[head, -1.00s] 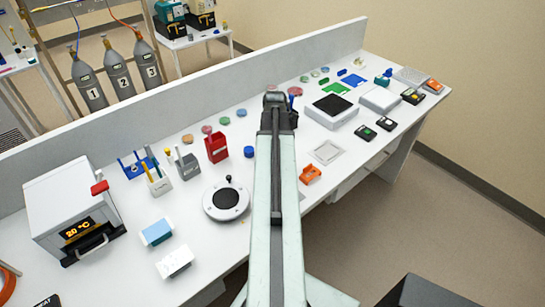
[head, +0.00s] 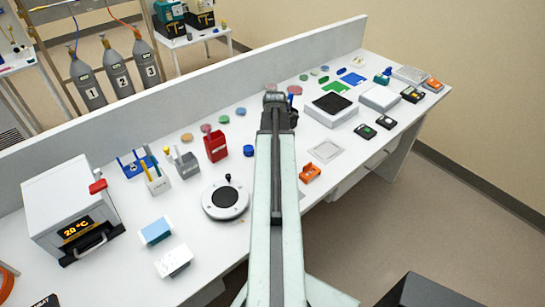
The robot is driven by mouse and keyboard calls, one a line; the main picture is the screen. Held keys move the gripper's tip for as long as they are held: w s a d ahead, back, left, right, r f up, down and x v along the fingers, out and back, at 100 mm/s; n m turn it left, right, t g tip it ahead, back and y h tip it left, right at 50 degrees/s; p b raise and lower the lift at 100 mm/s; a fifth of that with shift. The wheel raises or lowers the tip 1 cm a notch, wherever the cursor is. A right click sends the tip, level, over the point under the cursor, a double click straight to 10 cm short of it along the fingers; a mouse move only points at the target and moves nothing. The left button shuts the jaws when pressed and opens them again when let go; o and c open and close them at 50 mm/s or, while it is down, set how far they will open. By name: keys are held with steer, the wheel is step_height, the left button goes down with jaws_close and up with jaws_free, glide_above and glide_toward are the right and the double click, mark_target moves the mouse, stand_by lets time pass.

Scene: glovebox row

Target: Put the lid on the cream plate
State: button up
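My arm stretches from the bottom of the head view over the bench, and my gripper (head: 280,103) is at its far end, near the back of the bench. The arm hides the fingers, so I cannot tell whether they are open or hold anything. A flat pale square with a lighter rim (head: 326,151) lies on the bench to the right of my arm. A pale, low plate-like block (head: 411,75) lies at the far right. Either could be the cream plate or its lid; I cannot tell which.
A white oven (head: 73,207), a round stirrer (head: 225,198) and a red holder (head: 215,146) stand left of my arm. A dark-topped box (head: 333,108) and an orange block (head: 310,173) stand to the right. A low wall (head: 160,100) runs along the back.

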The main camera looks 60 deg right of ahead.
steer(key=shift+f+b, duration=0.6)
stand_by(1.1)
steer(key=o, duration=1.4)
steer(key=shift+c, duration=0.2)
step_height(320, 180, up, 8)
steer(key=p, duration=0.8)
steer(key=shift+r, duration=0.1)
steer(key=shift+f, duration=0.2)
